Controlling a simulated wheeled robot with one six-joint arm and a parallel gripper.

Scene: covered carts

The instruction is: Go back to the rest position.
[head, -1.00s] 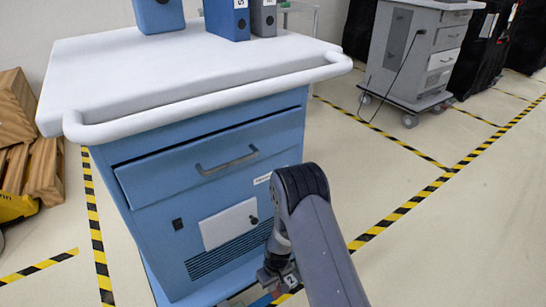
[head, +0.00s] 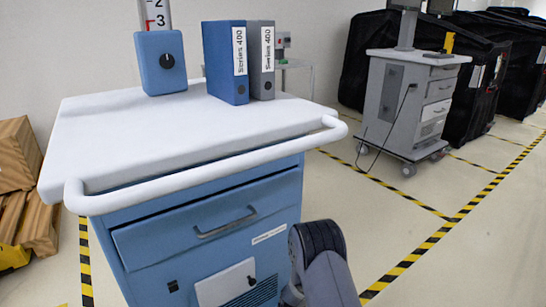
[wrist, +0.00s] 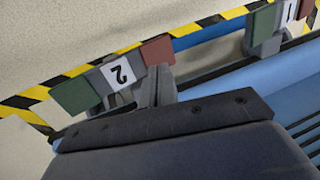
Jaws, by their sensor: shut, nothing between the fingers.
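My gripper (wrist: 160,86) shows in the wrist view as dark fingers, closed together and empty. It points at the foot of the blue cart, close to a grey caster unit (wrist: 122,76) labelled 2, with a green pedal (wrist: 76,95) and a red pedal (wrist: 157,50) on either side. Whether it touches the unit I cannot tell. In the head view only my arm shows at the bottom, right of the blue cart (head: 150,245); the gripper is out of that view.
A second caster unit (wrist: 270,35) labelled 1 stands farther right. The cart has a white top with a rail (head: 215,165) and carries binders (head: 227,62) and a blue box (head: 160,62). Wooden crates (head: 28,200) stand left. A grey cart (head: 405,105) stands back right; floor between is clear.

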